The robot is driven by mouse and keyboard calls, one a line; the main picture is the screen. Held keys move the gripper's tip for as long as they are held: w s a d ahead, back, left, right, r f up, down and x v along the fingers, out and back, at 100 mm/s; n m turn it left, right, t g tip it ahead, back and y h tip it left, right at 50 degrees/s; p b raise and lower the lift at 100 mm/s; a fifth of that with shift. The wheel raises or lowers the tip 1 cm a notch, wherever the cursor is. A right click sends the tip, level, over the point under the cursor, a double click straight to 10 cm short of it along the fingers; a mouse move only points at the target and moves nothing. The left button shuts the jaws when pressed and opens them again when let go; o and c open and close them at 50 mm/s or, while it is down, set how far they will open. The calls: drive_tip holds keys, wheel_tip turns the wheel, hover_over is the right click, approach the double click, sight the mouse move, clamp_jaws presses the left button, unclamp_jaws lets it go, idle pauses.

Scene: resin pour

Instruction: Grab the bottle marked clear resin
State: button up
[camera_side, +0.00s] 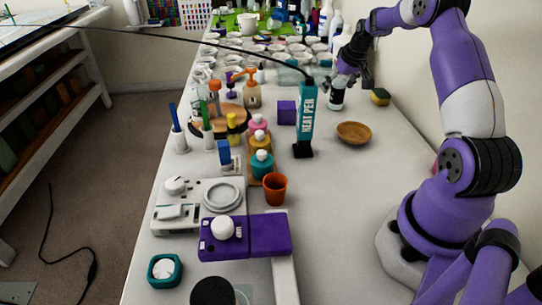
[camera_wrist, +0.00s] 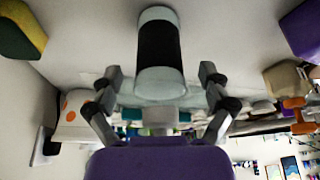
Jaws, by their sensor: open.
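A bottle with a wide black label band and pale ends stands on the table under my gripper in the side view (camera_side: 337,97). It also shows in the wrist view (camera_wrist: 160,45), top centre, with its label plain black and no readable text. My gripper (camera_side: 345,74) is open, and in the wrist view its two fingertips (camera_wrist: 160,74) are spread on either side of the bottle's near end. I see a gap on both sides, so the fingers look apart from it. I cannot read which bottle is marked clear resin.
A teal heat pen (camera_side: 305,122) stands upright left of the bottle, with a purple block (camera_side: 287,112) beside it. A wooden bowl (camera_side: 353,133) sits in front, and a yellow-green sponge (camera_side: 380,96) to the right. Many cups crowd the table behind.

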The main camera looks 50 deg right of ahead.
drive_tip(key=c, duration=1.4)
